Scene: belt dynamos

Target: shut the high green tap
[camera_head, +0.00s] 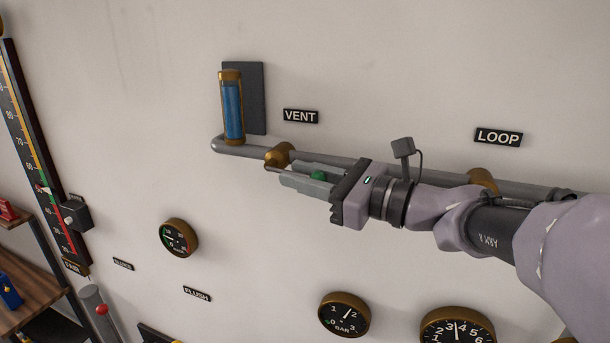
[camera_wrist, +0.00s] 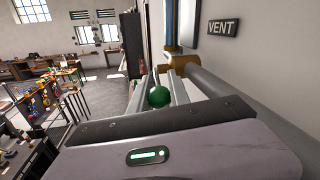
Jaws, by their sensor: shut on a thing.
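The green tap has a brass body (camera_head: 280,154) on the grey pipe just below and left of the VENT sign. Its green knob (camera_head: 318,175) shows between the fingers of my gripper (camera_head: 284,174). In the wrist view the round green knob (camera_wrist: 159,96) sits between the two grey fingers, near the palm. My gripper is shut on the tap's handle, in front of the pipe. The fingers hide most of the lever, so I cannot tell its exact angle.
A blue sight glass (camera_head: 232,108) with brass ends stands on the pipe's left end (camera_head: 232,149). The VENT sign (camera_head: 301,116) and LOOP sign (camera_head: 498,137) are on the wall. Gauges (camera_head: 179,238) hang below. Another brass fitting (camera_head: 482,179) is partly behind my arm.

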